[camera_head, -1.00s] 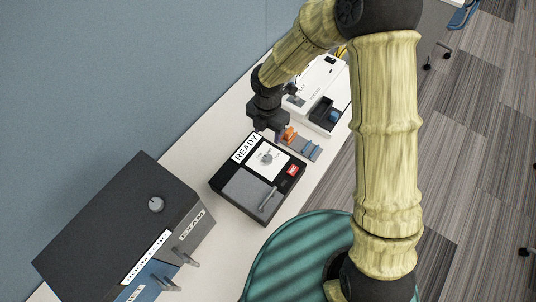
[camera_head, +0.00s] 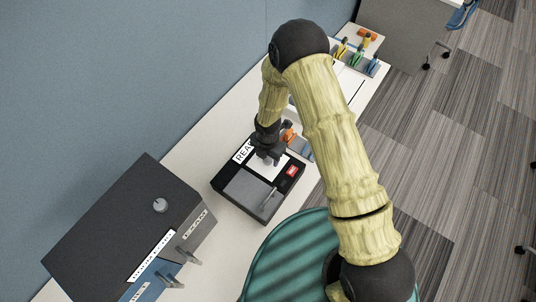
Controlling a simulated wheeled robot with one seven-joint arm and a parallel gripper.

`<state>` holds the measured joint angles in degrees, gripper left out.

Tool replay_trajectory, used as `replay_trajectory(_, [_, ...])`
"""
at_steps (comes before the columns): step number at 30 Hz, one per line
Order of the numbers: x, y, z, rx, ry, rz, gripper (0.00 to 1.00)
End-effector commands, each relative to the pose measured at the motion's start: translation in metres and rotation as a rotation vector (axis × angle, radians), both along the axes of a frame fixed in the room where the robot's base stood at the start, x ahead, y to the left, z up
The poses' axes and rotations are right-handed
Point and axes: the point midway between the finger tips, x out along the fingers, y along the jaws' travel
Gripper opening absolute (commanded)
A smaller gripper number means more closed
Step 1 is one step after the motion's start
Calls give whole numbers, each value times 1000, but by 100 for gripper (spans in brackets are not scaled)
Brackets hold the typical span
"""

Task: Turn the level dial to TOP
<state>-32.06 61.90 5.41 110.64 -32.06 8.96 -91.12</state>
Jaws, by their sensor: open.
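A black box (camera_head: 230,208) with a READY label (camera_head: 243,152) stands on the white bench. Its white dial plate (camera_head: 274,172) carries a grey dial, now hidden behind my gripper. My gripper (camera_head: 265,160) points down over this plate, open. The fingers overlap the dial's place, and I cannot tell if they touch it. The dial's setting and the TOP mark cannot be read. My gripper hides part of the READY label.
A large dark box (camera_head: 110,225) with a round knob (camera_head: 160,205) stands at the lower left. An orange and blue holder (camera_head: 300,146) sits just behind the black box. A teal round seat (camera_head: 290,255) is in front. Colourful tools (camera_head: 358,58) stand at the far end.

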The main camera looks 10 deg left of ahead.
Motion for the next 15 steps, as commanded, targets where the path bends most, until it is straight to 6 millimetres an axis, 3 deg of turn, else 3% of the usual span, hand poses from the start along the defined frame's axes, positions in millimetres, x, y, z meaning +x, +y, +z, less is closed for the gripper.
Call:
replay_trajectory(10, [0,0,-4,1,-1,0,53])
replay_trajectory(15, [0,0,-4,1,-1,0,22])
